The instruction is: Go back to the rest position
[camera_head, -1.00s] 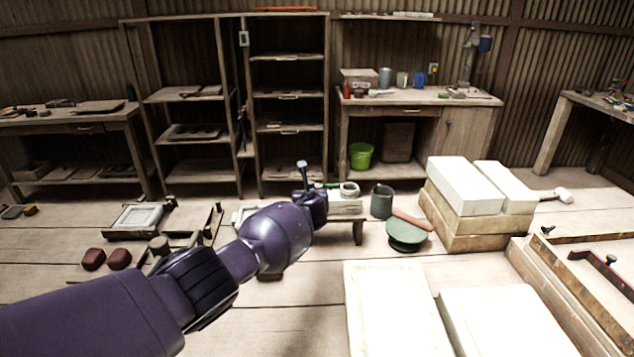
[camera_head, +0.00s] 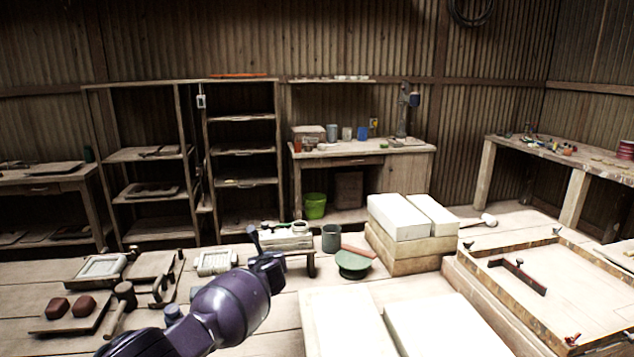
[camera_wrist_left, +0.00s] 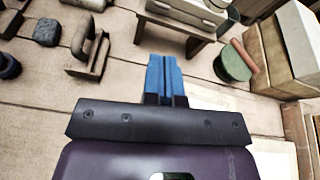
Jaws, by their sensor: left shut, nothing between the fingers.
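My left gripper (camera_head: 256,240) comes in from the lower left in the head view, on the purple arm. In the left wrist view its two blue fingers (camera_wrist_left: 165,75) are together with nothing between them. The bench also shows beyond the fingers in the left wrist view (camera_wrist_left: 172,32). My right gripper is in neither view.
White blocks (camera_head: 400,217) are stacked right of a green round thing (camera_head: 353,264). White slabs (camera_head: 435,325) lie in front. A wooden frame (camera_head: 510,310) is at right. Reddish-brown pieces (camera_head: 84,306), a mallet (camera_head: 125,292) and a tile mould (camera_head: 103,266) lie at left.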

